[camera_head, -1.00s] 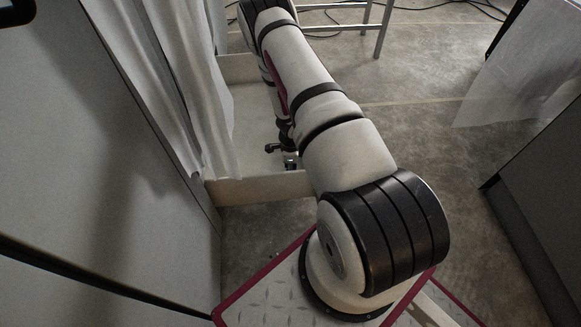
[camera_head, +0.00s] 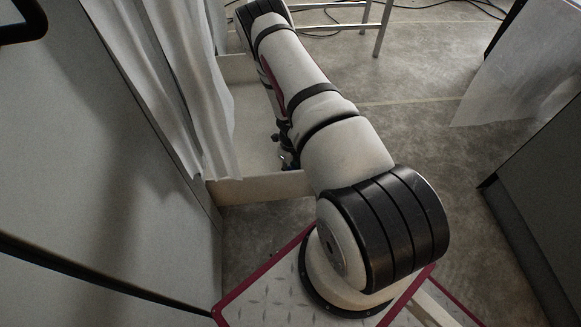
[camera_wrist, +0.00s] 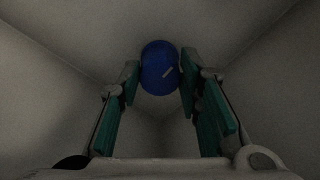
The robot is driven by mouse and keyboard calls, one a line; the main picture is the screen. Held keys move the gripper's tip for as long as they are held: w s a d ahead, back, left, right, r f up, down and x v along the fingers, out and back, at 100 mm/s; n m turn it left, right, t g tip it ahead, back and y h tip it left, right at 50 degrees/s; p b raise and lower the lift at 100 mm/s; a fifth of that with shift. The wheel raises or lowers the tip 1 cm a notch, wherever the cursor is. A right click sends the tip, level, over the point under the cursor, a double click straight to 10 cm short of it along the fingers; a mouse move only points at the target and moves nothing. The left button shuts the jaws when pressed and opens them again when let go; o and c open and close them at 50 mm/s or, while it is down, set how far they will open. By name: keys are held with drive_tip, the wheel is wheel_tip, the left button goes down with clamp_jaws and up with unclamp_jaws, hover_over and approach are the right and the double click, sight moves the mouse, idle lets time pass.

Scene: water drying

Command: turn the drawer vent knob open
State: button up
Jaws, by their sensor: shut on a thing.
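The vent knob (camera_wrist: 159,64) shows in the wrist view as a blue round knob with a short pale mark slanting across its face. It sits on a pale surface inside the drawer. My gripper (camera_wrist: 158,80) has its green-padded fingers on the left and right sides of the knob, closed on it. In the head view the open drawer (camera_head: 262,188) is at the centre left, and my arm reaches over it. My gripper is mostly hidden behind my arm there, and the knob is not visible in that view.
White curtains (camera_head: 190,90) hang along the left side of the drawer, beside a grey cabinet panel (camera_head: 90,170). A metal-legged frame (camera_head: 380,30) stands at the back. Another pale sheet (camera_head: 510,80) hangs at the right. Open floor (camera_head: 430,130) lies right of my arm.

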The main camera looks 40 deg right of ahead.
drive_tip(key=shift+m, duration=0.3)
drive_tip(key=o, duration=1.1)
drive_tip(key=shift+o, duration=0.2)
wheel_tip(320, 180, up, 12)
